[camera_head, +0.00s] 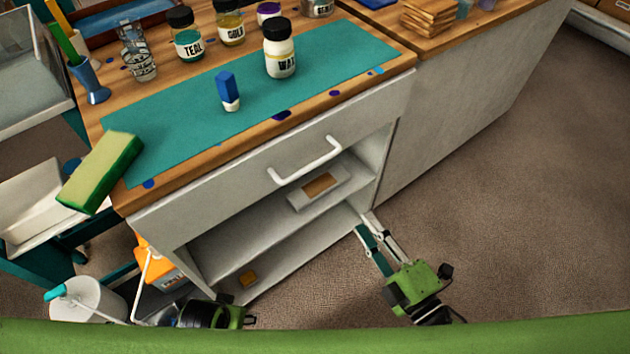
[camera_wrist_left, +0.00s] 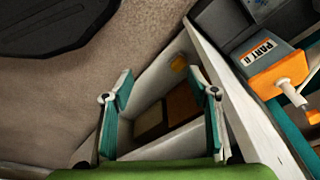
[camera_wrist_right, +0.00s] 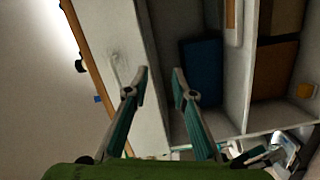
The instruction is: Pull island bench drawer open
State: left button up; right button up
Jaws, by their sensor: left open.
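The island bench drawer (camera_head: 235,178) has a pale front under the wooden top and looks shut. Its white bar handle (camera_head: 305,162) is on the front, with nothing holding it. My right gripper (camera_head: 364,222) is open and empty, low and right of the handle, by the bench's right front corner. In the right wrist view its fingers (camera_wrist_right: 160,75) are apart, and the drawer front (camera_wrist_right: 110,40) with its faint handle (camera_wrist_right: 118,70) lies to their left. My left gripper shows open and empty in the left wrist view (camera_wrist_left: 160,85), near the lower shelves.
Open shelves (camera_head: 310,225) below the drawer hold a few small boxes. An orange container (camera_head: 160,262) and white bin (camera_head: 85,300) stand at the lower left. A sponge (camera_head: 102,172) overhangs the top's left edge; jars and a teal mat (camera_head: 190,125) cover it. Floor to the right is clear.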

aim_at(314, 163)
jog(key=s+a+r+n+y+b, duration=0.2)
jog(key=a+r+n+y, duration=0.25)
jog(key=r, duration=0.35)
pick_arm(q)
jog(key=p+x, duration=0.1)
jog(key=x, duration=0.2)
jog(key=shift+s+f+p, duration=0.3)
jog(key=shift+f+p, duration=0.05)
jog(key=shift+p, duration=0.05)
pick_arm(e)
jog(key=shift+t+h, duration=0.4)
jog(key=shift+h, duration=0.05)
jog(key=x, duration=1.3)
jog(key=shift+w+d+r, duration=0.2)
jog(key=shift+d, duration=0.15)
grip_shut()
